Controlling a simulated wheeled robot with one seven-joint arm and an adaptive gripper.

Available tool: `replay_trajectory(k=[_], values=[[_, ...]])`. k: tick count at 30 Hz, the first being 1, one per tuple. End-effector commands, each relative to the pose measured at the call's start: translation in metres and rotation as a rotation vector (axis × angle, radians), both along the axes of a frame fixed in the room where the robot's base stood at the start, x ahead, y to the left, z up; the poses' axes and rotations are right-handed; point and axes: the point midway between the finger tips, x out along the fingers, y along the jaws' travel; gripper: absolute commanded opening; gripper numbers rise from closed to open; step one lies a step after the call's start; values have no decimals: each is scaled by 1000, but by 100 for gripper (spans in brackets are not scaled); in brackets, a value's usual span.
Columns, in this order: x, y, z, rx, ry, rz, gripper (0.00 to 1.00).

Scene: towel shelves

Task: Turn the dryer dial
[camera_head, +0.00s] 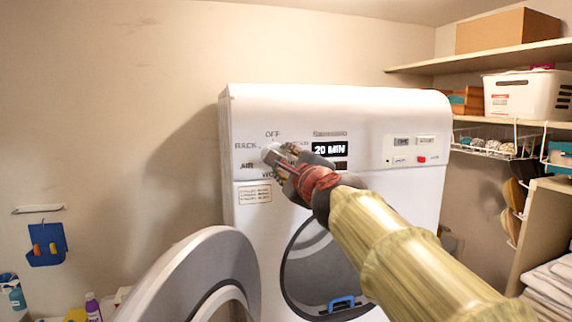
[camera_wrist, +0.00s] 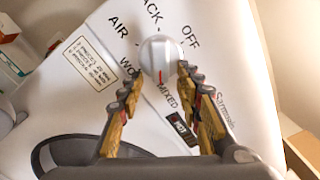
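The dryer dial (camera_wrist: 160,58) is a round silver-white knob on the white dryer front (camera_wrist: 75,125). Its red mark faces the MIXED label. OFF, AIR and other words are printed around it. In the head view the dial (camera_head: 270,152) is partly covered by my gripper (camera_head: 283,165). In the wrist view the two fingers of my gripper (camera_wrist: 158,74) stand apart, their tips on either side of the dial's lower part, touching it or very near. I cannot tell if they press on it.
The round dryer door (camera_head: 190,280) stands open at the lower left. A display (camera_head: 329,148) reads 20 MIN, and a red button (camera_head: 421,159) is farther right. Shelves with a white basket (camera_head: 528,93) and a cardboard box (camera_head: 507,30) line the right wall.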

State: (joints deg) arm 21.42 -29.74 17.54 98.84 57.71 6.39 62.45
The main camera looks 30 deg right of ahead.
Motion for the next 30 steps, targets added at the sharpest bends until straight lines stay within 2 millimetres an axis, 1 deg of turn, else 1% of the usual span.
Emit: replay_trajectory(k=[6,10,14,21,24,30], values=[[-1,0,1,0,-1,0,35],[-12,3,2,0,-3,-1,35],[-33,9,2,-1,-4,-1,35],[-81,23,2,-2,-4,-1,35],[-96,27,1,-1,-3,-2,35],[-113,32,1,0,-2,-1,35]])
